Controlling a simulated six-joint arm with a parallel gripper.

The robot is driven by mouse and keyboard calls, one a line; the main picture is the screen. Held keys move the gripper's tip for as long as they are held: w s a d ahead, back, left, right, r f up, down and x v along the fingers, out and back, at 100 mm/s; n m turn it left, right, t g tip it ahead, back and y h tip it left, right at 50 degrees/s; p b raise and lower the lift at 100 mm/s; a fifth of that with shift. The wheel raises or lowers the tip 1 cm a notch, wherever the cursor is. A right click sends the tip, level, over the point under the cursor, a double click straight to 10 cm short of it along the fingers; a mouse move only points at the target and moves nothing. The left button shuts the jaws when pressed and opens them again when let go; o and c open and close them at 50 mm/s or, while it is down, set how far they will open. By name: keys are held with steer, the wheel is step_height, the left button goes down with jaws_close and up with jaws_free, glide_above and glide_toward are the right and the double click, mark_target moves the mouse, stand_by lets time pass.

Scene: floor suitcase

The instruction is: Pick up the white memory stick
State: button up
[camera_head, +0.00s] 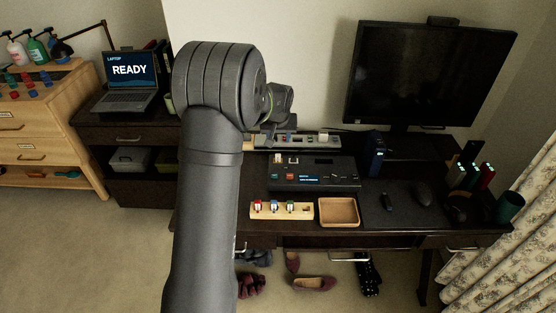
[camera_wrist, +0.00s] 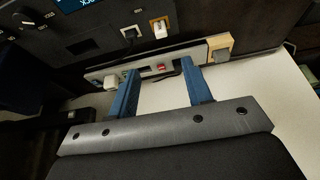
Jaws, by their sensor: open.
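A small white block, which looks like the white memory stick (camera_wrist: 159,28), stands in a tan-edged slot on the dark console (camera_head: 312,184). It also shows at the console's back left in the head view (camera_head: 279,159). My gripper (camera_wrist: 160,68) is open, with its two blue fingers apart and nothing held between them. In the wrist view the fingertips lie over the grey strip, and the white block is beyond them. In the head view my arm hides part of the gripper.
The grey strip (camera_wrist: 142,72) behind the console carries a white plug-like block (camera_wrist: 111,82) and a red switch. A wooden rack (camera_head: 267,212) with red, blue and green sticks and an empty wooden tray (camera_head: 339,211) stand in front. The monitor (camera_head: 428,75) rises at right.

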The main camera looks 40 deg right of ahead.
glide_above(278, 155)
steer(key=s+a, duration=0.1)
steer(key=s, duration=0.1)
steer(key=f, duration=0.7)
steer(key=shift+w+a+f, duration=0.1)
steer(key=shift+w+f, duration=0.05)
steer(key=shift+w, duration=0.05)
steer(key=shift+x, duration=2.6)
steer(key=shift+a, duration=0.15)
steer(key=shift+c, duration=0.3)
jaws_close()
